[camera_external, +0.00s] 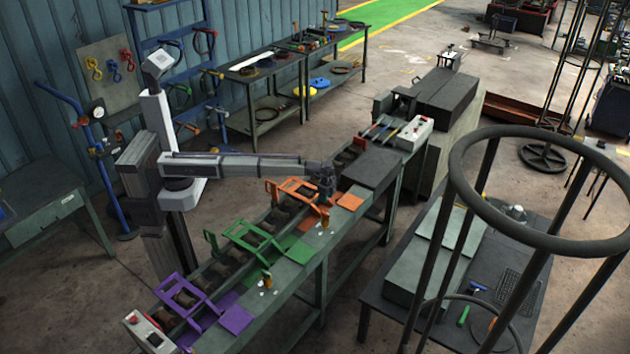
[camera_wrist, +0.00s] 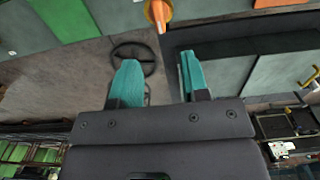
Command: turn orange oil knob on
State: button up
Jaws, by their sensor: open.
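An orange knob-like part (camera_wrist: 158,12) shows at the top edge of the wrist view, cut off by the frame. It lies beyond my fingertips, roughly in line with the gap between them. My gripper (camera_wrist: 157,62) has two teal fingers spread apart with nothing between them. In the external view my gripper (camera_external: 326,186) hangs over the orange section of the bench. A small orange part (camera_external: 323,221) shows just below it at the bench edge, apparently the same knob. Whether it is on or off cannot be told.
An orange frame (camera_external: 283,190) stands on the roller line beside my gripper, with an orange plate (camera_external: 350,202) to the right. A green frame (camera_external: 249,237) and a purple frame (camera_external: 186,288) stand nearer the camera. A dark box (camera_external: 370,167) sits on the bench to the right.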

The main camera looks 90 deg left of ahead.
aim_at(326, 213)
notch_tip(326, 213, down, 11)
jog(key=b, duration=1.1)
jog(key=shift+s, duration=0.15)
grip_shut()
